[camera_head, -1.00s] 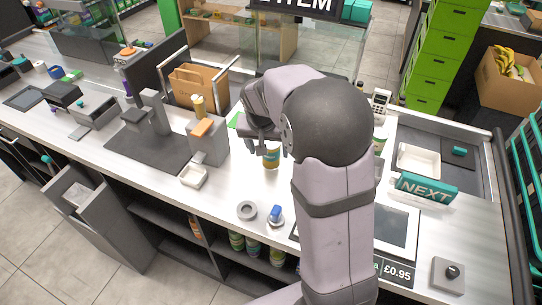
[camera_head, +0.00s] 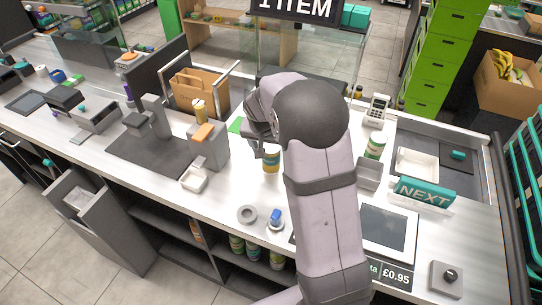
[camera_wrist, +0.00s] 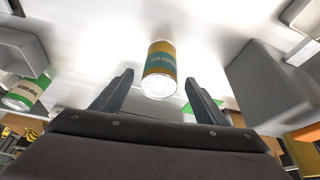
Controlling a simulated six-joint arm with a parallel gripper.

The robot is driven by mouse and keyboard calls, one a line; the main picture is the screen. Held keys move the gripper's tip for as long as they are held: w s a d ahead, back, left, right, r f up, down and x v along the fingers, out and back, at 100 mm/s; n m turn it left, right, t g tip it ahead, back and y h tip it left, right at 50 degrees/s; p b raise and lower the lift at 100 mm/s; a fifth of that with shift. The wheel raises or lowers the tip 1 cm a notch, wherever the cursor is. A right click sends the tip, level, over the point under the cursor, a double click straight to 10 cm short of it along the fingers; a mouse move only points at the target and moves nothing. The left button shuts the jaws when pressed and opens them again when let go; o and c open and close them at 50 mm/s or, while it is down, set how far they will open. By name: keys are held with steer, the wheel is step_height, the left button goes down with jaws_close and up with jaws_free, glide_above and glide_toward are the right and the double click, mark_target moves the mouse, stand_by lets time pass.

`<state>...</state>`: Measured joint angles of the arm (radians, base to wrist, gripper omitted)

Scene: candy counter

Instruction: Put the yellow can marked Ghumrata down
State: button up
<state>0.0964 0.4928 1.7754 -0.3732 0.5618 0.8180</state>
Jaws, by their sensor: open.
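A yellow can with a teal band (camera_head: 271,161) stands upright on the white counter (camera_head: 236,188), near its middle. In the wrist view the can (camera_wrist: 160,66) shows its pale end, and its label text is too small to read surely. My gripper (camera_head: 262,143) is just above and behind the can in the head view. In the wrist view my gripper (camera_wrist: 158,80) is open, with one finger to each side of the can's near end and clear gaps between. Nothing is held.
A grey box (camera_head: 210,150) stands left of the can. A grey ring (camera_head: 247,214) and a blue-topped object (camera_head: 276,217) are at the front edge. Counter around the can is clear.

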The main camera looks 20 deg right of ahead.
steer(key=shift+p+x, duration=0.8)
steer(key=shift+x, duration=1.2)
steer(key=c, duration=1.5)
steer(key=shift+r+b, duration=1.4)
steer(key=shift+r, duration=3.65)
